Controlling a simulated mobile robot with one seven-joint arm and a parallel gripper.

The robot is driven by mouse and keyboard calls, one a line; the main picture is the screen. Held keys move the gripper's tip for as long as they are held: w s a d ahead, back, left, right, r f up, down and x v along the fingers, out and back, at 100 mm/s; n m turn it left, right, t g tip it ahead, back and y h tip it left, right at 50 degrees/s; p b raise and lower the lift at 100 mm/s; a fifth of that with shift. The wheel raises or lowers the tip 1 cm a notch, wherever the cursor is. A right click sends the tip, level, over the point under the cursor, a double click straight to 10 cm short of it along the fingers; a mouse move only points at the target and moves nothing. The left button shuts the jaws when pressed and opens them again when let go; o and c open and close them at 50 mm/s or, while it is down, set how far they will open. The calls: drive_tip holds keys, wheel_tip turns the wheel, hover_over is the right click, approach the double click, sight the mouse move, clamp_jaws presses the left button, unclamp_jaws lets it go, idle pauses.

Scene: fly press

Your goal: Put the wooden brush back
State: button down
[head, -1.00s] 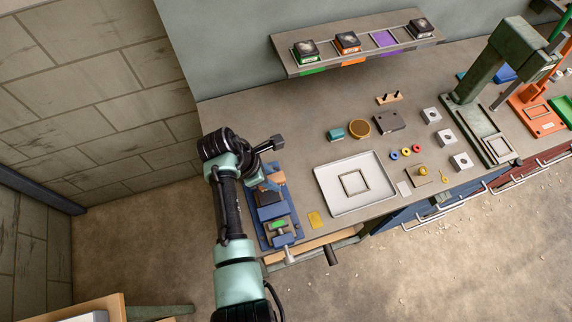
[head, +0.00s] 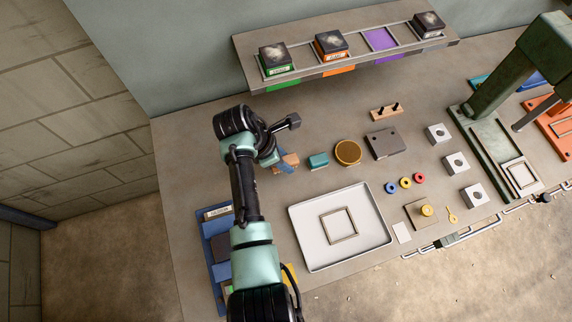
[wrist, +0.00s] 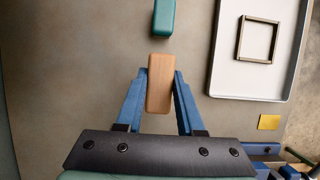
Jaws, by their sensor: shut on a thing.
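The wooden brush (wrist: 160,84) shows in the wrist view as a plain light-brown block between the two blue fingers. My gripper (wrist: 161,92) is shut on it, one finger along each side. Bristles are not visible from here. In the head view my gripper (head: 285,165) is over the back left part of the bench, with the brush (head: 291,159) at its tip, left of a teal block (head: 318,161). I cannot tell how high above the bench the brush is. A small wooden rack with two dark pegs (head: 387,112) stands farther right and back.
A round brown-topped tin (head: 348,152) and a grey block (head: 385,144) stand right of the teal block. A white tray (head: 300,222) with a square frame lies in front. A shelf (head: 345,70) with boxes runs along the back.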

sight(285, 175)
drive_tip(key=shift+f, duration=2.6)
drive_tip(key=shift+f, duration=0.1)
drive_tip(key=c, duration=0.5)
unclamp_jaws()
